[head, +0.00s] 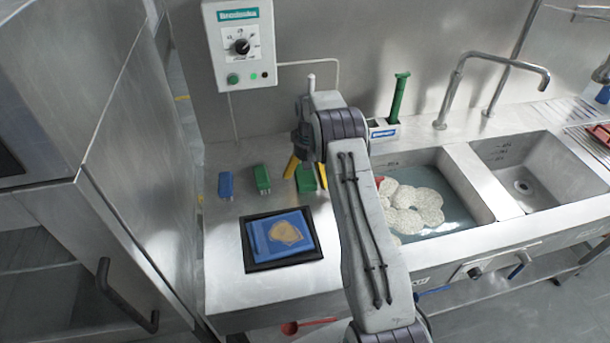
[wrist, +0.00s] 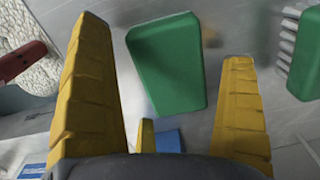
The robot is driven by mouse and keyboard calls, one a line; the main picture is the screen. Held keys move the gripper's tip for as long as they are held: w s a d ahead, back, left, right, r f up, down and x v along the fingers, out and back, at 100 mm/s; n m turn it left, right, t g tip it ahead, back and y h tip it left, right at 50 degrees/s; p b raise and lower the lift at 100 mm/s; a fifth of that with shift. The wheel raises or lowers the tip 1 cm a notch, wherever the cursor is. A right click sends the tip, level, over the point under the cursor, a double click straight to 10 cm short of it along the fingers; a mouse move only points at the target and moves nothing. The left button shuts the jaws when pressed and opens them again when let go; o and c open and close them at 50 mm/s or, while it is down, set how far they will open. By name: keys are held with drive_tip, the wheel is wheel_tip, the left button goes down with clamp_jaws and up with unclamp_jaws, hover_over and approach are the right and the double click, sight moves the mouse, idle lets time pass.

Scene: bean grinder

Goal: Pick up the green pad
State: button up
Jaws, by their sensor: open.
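The green pad (head: 307,180) lies on the steel counter, partly hidden behind my arm in the head view. In the wrist view the green pad (wrist: 167,64) shows as a rounded green block between my two yellow fingers. My gripper (head: 307,170) is open over the pad and points down at it. In the wrist view my gripper (wrist: 164,42) has one finger on each side of the pad, with visible gaps. I cannot tell how far the fingertips are above the counter.
A green brush (head: 262,178) and a blue brush (head: 226,185) stand left of the pad. A black tray (head: 283,264) with a blue cloth (head: 258,240) lies in front. A sink basin (head: 460,190) with water and pale discs (head: 415,205) is at right. A control box (head: 240,45) hangs behind.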

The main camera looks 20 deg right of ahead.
drive_tip(key=shift+f, duration=0.65)
drive_tip(key=c, duration=0.9)
